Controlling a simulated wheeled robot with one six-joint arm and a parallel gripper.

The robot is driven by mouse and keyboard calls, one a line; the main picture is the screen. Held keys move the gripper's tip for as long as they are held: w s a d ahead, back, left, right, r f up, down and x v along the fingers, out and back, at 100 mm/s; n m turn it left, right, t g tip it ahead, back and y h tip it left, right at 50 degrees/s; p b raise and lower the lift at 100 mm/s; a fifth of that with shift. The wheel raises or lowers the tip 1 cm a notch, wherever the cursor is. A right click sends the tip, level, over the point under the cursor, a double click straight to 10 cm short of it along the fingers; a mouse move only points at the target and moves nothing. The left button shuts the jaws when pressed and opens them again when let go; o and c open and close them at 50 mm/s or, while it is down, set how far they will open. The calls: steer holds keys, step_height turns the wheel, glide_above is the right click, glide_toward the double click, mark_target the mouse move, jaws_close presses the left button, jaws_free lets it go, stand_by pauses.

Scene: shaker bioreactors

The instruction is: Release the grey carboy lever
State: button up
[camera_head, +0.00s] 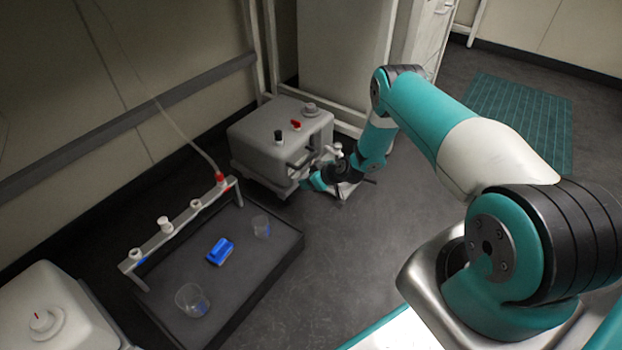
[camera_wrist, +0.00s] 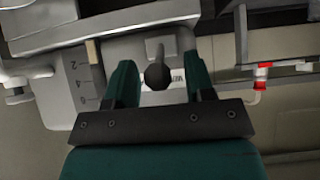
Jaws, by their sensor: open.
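The grey carboy (camera_head: 278,140) stands on the floor near the wall in the head view, with a red knob, a black knob and a grey cap on top. My gripper (camera_head: 317,181) is low at its front right side. In the wrist view, my gripper (camera_wrist: 160,88) is open, with its two teal fingers on either side of a dark round knob (camera_wrist: 157,76). The knob looks like the lever's end; whether the fingers touch it I cannot tell. Part of the carboy's front with scale marks (camera_wrist: 84,84) shows to the left. In the head view my arm hides the lever.
A dark tray (camera_head: 262,262) on the floor holds two clear beakers (camera_head: 193,299) and a blue object (camera_head: 220,250). A rail with valves (camera_head: 180,227) runs along its back edge. Another pale container (camera_head: 50,315) stands at lower left. The floor right of the tray is clear.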

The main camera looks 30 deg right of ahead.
steer(key=p+v, duration=0.7)
steer(key=v, duration=1)
steer(key=shift+s+p, duration=0.2)
steer(key=shift+p, duration=0.2)
steer(key=shift+r, duration=0.1)
